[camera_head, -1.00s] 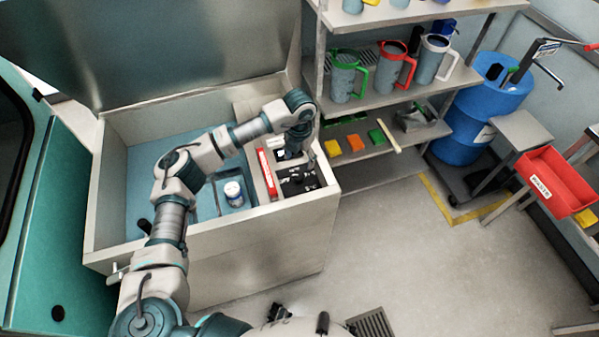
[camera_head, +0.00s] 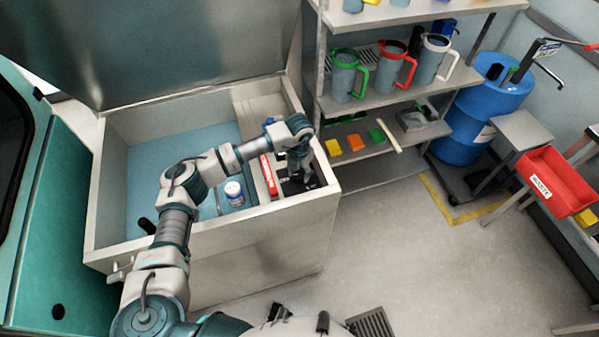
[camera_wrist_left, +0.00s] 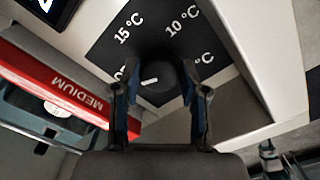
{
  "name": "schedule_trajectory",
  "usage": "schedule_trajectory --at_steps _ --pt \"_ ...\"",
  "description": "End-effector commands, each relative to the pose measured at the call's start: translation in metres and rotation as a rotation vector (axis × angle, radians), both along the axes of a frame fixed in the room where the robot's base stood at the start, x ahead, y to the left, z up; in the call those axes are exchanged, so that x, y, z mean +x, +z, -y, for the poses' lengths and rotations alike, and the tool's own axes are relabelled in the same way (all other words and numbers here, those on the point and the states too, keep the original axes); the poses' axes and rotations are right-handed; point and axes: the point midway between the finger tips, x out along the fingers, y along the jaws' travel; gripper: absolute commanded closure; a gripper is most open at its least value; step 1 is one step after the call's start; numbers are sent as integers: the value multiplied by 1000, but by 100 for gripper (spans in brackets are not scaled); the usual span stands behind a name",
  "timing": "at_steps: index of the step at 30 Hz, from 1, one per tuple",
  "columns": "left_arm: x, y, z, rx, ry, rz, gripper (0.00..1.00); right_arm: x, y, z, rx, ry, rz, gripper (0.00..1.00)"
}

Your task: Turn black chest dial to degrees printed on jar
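The black chest dial (camera_wrist_left: 165,82) sits on a black panel (camera_wrist_left: 105,50) with white temperature labels; 15 °C and 10 °C are readable, others are partly hidden. Its white mark points left in the wrist view. My left gripper (camera_wrist_left: 161,78) points down with its fingers apart, one on each side of the dial; I cannot tell whether they touch it. In the head view the left gripper (camera_head: 297,178) is over the panel at the chest's right end. The jar (camera_head: 234,194), white-lidded, stands in the chest left of the panel; its print is too small to read.
A red MEDIUM strip (camera_wrist_left: 70,85) lies left of the panel. The chest (camera_head: 262,245) has its lid (camera_head: 190,45) raised behind. A shelf with jugs (camera_head: 345,75) stands at the right, close to my wrist.

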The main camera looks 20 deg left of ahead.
Motion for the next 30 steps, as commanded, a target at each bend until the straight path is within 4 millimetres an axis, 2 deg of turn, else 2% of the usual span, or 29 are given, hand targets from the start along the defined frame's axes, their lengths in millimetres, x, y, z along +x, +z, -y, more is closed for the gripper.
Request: schedule_trajectory --at_steps 14,20,30 --pt "0 -1 1 -2 -69 -1 92 9 2 -1 0 0 5 60" --pt "0 -2 0 0 -201 1 92 21 12 -5 4 -6 17 60" --pt "0 -3 0 0 -516 -1 92 41 33 -7 5 -8 28 60"
